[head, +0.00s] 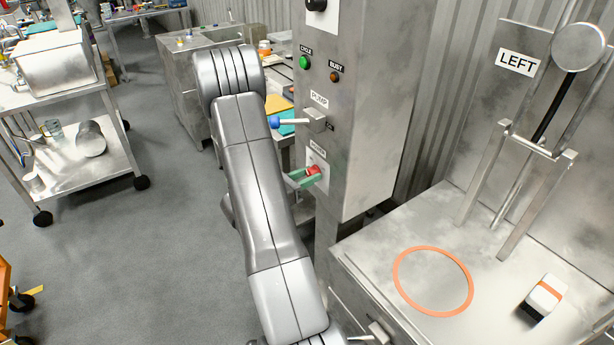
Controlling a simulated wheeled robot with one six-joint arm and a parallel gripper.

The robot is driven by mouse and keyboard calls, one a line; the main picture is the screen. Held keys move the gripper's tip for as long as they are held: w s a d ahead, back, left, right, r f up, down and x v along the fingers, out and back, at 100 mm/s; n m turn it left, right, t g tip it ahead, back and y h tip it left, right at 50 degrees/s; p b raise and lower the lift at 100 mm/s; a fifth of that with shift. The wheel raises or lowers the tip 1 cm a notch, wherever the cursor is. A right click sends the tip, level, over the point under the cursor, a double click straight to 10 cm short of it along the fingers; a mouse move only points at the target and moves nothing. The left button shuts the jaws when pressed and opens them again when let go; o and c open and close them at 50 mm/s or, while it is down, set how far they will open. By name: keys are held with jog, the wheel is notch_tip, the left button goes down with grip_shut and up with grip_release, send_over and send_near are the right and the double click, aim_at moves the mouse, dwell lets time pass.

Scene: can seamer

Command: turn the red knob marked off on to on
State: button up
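The red knob (313,170) sits on a pale plate under the "POWER" label on the side of the steel cabinet (352,120). Its off and on marks are too small to read. My gripper (305,176) is at the knob, with greenish fingers beside it. The fingers seem to reach around the knob, but whether they are closed on it cannot be told from here. My arm covers part of the gripper and the area left of the knob.
Above the knob are a blue-tipped pump lever (290,121), a green cycle button (305,62) and a busy lamp (336,77). A steel table (390,235) with an orange ring (433,281) is at right. A cart (75,150) stands left; grey floor between is clear.

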jog(key=shift+f+m+b, duration=0.15)
jog(key=shift+m+b, duration=0.15)
jog(key=shift+b, duration=0.35)
jog(key=m+b, duration=1.7)
jog(key=b, duration=1.1)
jog(key=shift+w+m+h, duration=0.1)
jog(key=shift+m+h, duration=0.2)
jog(key=shift+m, duration=0.1)
jog(key=o, duration=1)
jog(key=shift+a, duration=0.1)
jog(key=p+v, duration=0.3)
jog(key=v, duration=1)
jog(key=shift+a, duration=0.35)
